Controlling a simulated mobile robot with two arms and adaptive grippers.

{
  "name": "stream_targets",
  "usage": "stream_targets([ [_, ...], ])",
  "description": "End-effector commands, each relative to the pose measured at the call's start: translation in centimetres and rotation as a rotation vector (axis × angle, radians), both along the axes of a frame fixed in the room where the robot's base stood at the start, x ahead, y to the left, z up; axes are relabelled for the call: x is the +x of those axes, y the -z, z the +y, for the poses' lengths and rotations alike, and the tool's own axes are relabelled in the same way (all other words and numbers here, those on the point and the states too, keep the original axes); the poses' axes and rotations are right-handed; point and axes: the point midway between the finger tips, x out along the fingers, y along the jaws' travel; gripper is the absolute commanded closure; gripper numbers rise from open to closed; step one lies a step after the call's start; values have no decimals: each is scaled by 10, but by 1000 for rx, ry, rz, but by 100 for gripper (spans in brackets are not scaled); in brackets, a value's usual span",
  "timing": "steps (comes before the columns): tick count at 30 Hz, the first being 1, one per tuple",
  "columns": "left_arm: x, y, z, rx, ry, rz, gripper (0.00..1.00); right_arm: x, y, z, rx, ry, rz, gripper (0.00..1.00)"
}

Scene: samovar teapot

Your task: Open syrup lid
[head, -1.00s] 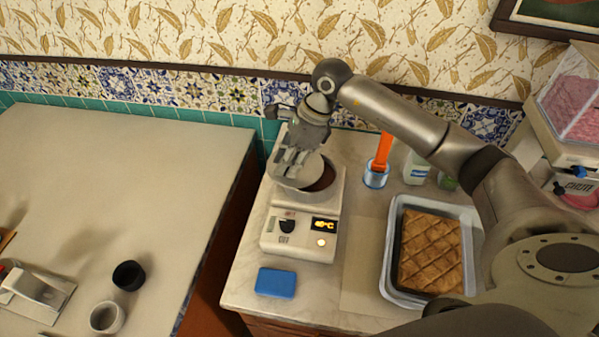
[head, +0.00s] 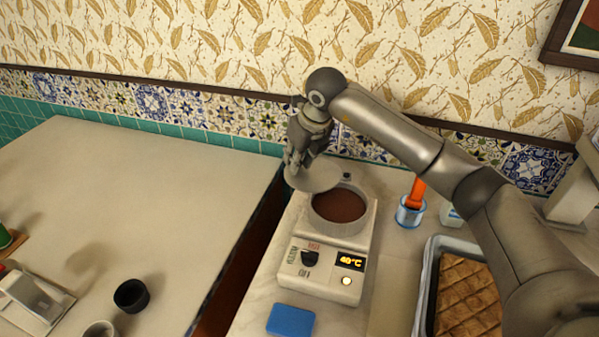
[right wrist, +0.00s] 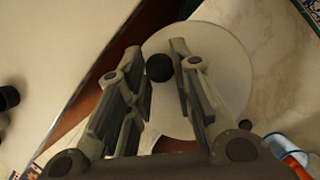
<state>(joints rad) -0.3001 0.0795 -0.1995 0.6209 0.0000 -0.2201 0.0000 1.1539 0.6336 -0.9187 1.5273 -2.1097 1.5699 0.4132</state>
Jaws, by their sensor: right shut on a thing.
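The syrup warmer (head: 310,280) is a white unit with a dial and a display reading 40°C. Its round pot (head: 369,207) is uncovered, and brown syrup (head: 338,205) shows inside. The pale grey disc lid (head: 318,177) is above the pot's back left edge, off the opening; it also fills much of the right wrist view (right wrist: 222,62). My right gripper (head: 296,158) is shut on the lid's dark round knob (right wrist: 159,68), which sits between the fingers in the right wrist view. My left gripper is not in view.
A blue sponge (head: 290,320) lies in front of the warmer. A blue-rimmed cup with an orange handle (head: 409,212) and a pastry tray (head: 425,290) stand to the right. A gap separates the left table (head: 130,190) from this counter. Dark cup (head: 131,296) on the left table.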

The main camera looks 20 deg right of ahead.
Motion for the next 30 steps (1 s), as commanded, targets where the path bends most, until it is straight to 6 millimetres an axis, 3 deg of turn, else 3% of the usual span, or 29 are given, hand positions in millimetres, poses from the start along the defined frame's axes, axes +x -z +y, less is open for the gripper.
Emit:
stream_targets([
  [15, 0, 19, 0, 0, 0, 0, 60, 32, 0, -21, 3, 331, -1, 100],
  [30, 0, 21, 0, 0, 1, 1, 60, 36, -1, -27, 2, 389, -3, 100],
])
